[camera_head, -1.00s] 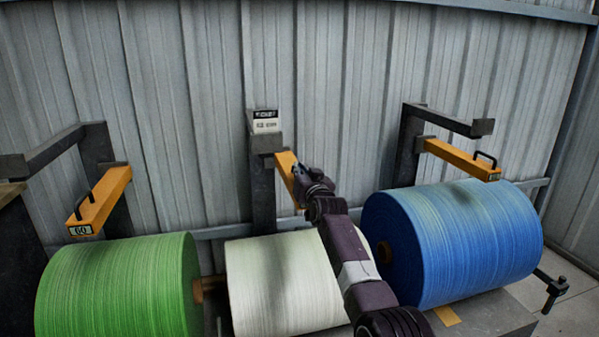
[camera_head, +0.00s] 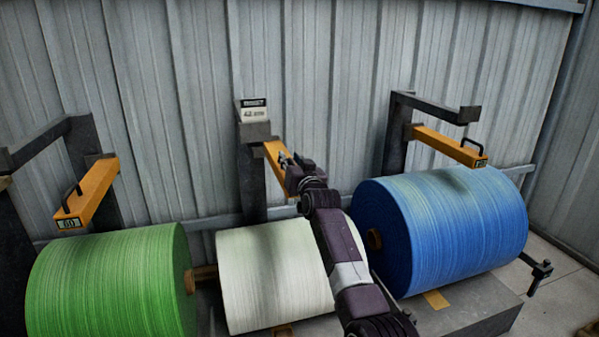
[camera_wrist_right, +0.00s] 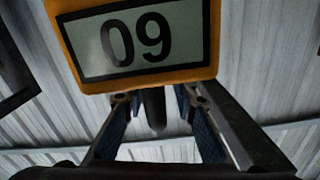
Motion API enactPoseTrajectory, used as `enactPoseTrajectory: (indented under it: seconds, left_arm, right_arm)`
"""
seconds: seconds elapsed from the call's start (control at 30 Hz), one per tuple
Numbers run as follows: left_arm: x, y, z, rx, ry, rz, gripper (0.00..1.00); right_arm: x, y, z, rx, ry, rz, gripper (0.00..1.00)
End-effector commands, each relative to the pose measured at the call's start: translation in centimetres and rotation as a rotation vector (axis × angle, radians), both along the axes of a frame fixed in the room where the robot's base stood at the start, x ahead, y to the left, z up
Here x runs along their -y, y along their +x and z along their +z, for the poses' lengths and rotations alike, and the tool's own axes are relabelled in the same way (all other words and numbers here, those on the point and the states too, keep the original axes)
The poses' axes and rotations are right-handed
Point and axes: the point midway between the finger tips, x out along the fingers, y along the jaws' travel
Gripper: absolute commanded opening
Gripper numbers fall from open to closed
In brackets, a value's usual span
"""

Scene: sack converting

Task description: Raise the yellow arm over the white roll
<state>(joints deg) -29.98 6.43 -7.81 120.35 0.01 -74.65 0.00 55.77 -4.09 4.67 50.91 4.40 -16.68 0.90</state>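The white roll (camera_head: 270,280) lies in the middle between the green and blue rolls. The yellow arm (camera_head: 276,168) over it slopes down toward me from a dark post, its near end partly hidden by my right gripper (camera_head: 288,160). In the right wrist view, the arm's end plate (camera_wrist_right: 136,40) reads "09", apparently upside down. Below it in that picture, the right gripper's two blue-padded fingers (camera_wrist_right: 153,98) stand apart, with a dark handle bar (camera_wrist_right: 155,110) between them. Gaps show on both sides of the bar. My left gripper is not in view.
The green roll (camera_head: 110,285) is at left with its own yellow arm (camera_head: 90,195). The blue roll (camera_head: 440,230) is at right with another yellow arm (camera_head: 450,146). A small display box (camera_head: 253,110) tops the middle post. A corrugated wall (camera_head: 320,60) stands behind.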

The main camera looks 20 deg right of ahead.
Motion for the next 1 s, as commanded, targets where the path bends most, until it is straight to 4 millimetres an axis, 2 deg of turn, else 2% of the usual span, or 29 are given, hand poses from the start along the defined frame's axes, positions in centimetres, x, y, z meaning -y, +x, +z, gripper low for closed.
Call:
enactPoseTrajectory:
  seconds: [0.7,1.0]
  left_arm:
    - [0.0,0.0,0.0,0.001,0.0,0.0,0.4]
    - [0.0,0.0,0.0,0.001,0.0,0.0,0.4]
  right_arm:
    - [0.3,-7.8,0.0,0.003,0.0,-0.002,0.26]
    - [0.4,-9.7,0.1,0.003,0.0,-0.002,0.26]
